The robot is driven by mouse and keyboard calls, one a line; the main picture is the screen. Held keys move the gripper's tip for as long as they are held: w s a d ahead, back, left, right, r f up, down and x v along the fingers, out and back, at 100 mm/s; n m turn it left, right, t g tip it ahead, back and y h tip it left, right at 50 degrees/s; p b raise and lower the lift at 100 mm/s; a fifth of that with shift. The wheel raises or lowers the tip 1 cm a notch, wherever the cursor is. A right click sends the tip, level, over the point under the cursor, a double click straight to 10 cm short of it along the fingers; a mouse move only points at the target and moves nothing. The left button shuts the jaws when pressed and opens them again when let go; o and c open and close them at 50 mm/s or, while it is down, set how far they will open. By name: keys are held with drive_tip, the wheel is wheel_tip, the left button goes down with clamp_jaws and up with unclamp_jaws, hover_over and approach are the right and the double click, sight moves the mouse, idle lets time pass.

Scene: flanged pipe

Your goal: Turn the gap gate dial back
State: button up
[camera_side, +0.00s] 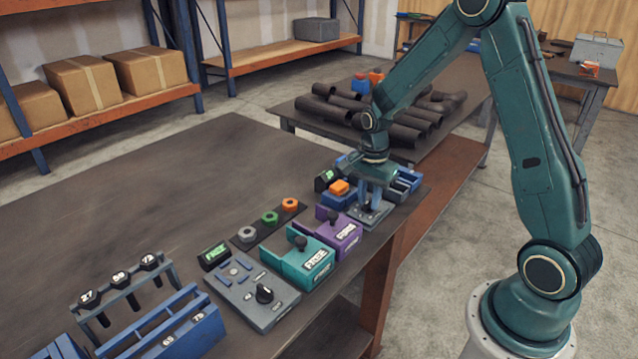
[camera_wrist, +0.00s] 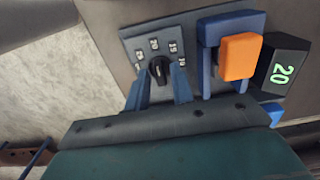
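The dial is a black knob (camera_wrist: 159,71) on a grey plate (camera_wrist: 130,42) with several number labels around its upper side, one reading 20. The exact direction of its pointer is hard to tell. My gripper (camera_wrist: 157,80) has its two blue fingers down on either side of the knob, apart, with some space visible beside it. In the side view my gripper (camera_side: 369,203) points straight down over the grey plate (camera_side: 381,213), and its fingers hide the knob. A dark display (camera_wrist: 284,68) beside the dial unit shows 20 in green.
A blue unit with an orange block (camera_wrist: 239,56) stands close beside the dial plate. In the side view, a purple fixture (camera_side: 335,235), a teal fixture (camera_side: 300,257) and another grey dial panel (camera_side: 251,292) line the bench edge.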

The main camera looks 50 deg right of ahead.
clamp_jaws()
drive_tip(key=shift+n, duration=0.5)
drive_tip(key=n, duration=0.8)
drive_tip(key=shift+n, duration=0.4)
drive_tip(key=shift+o, duration=1.5)
unclamp_jaws()
drive_tip(key=shift+r, duration=0.1)
